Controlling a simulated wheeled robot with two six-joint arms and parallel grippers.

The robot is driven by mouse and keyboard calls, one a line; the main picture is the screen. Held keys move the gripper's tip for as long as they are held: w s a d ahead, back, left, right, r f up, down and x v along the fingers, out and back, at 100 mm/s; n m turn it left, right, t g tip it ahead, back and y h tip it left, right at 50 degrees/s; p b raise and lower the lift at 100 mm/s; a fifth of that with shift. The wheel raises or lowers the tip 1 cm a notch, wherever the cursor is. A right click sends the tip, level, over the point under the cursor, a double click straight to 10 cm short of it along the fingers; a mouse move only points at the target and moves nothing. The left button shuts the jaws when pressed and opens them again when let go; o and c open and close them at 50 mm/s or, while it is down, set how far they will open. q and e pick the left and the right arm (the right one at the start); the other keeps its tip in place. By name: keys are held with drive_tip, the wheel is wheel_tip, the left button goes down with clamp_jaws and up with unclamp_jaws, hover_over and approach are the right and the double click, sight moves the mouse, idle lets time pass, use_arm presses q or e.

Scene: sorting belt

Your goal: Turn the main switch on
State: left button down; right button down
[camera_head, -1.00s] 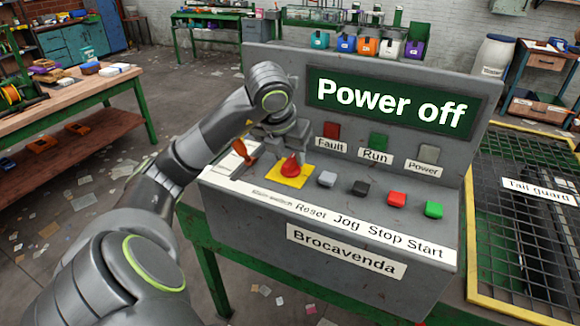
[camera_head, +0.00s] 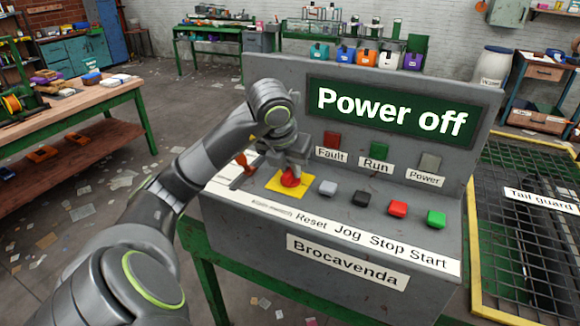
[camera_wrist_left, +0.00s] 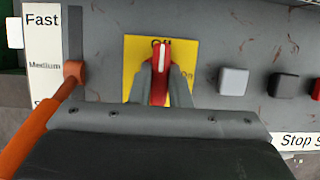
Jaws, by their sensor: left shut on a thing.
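The main switch is a red knob (camera_head: 291,177) on a yellow plate (camera_head: 274,186) at the left of the grey control panel. My left gripper (camera_head: 289,171) reaches down onto it and is shut on the knob. In the left wrist view the red knob (camera_wrist_left: 161,80) stands between my two fingers, with its white line pointing up to the partly covered "Off" mark. An "On" mark shows at the right of the yellow plate (camera_wrist_left: 135,55). The display (camera_head: 392,109) reads "Power off". My right gripper is not in view.
An orange lever (camera_wrist_left: 74,72) on a speed slot stands close to the left of my left gripper. Grey (camera_head: 327,187), black, red and green buttons line the panel to the right. A caged tail guard (camera_head: 530,205) lies at far right.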

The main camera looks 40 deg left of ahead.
use_arm(q)
drive_tip(key=shift+f, duration=0.1)
drive_tip(key=m+h+b, duration=0.1)
drive_tip(key=m+b, duration=0.1)
drive_tip(key=b, duration=0.1)
drive_tip(key=shift+a+f+m+b, duration=0.1)
drive_tip(key=shift+f+m+b, duration=0.05)
drive_tip(key=shift+m+b, duration=0.25)
drive_tip(key=m+h+b, duration=0.1)
drive_tip(key=m+b, duration=0.1)
drive_tip(key=m, duration=0.1)
drive_tip(key=shift+m+h, duration=0.3)
drive_tip(key=m, duration=0.1)
drive_tip(key=m+h+b, duration=0.1)
drive_tip(key=shift+r+m, duration=0.2)
drive_tip(key=shift+m, duration=0.1)
drive_tip(key=shift+m+g+h, duration=0.4)
drive_tip(key=shift+m+g, duration=0.1)
drive_tip(key=shift+m, duration=0.8)
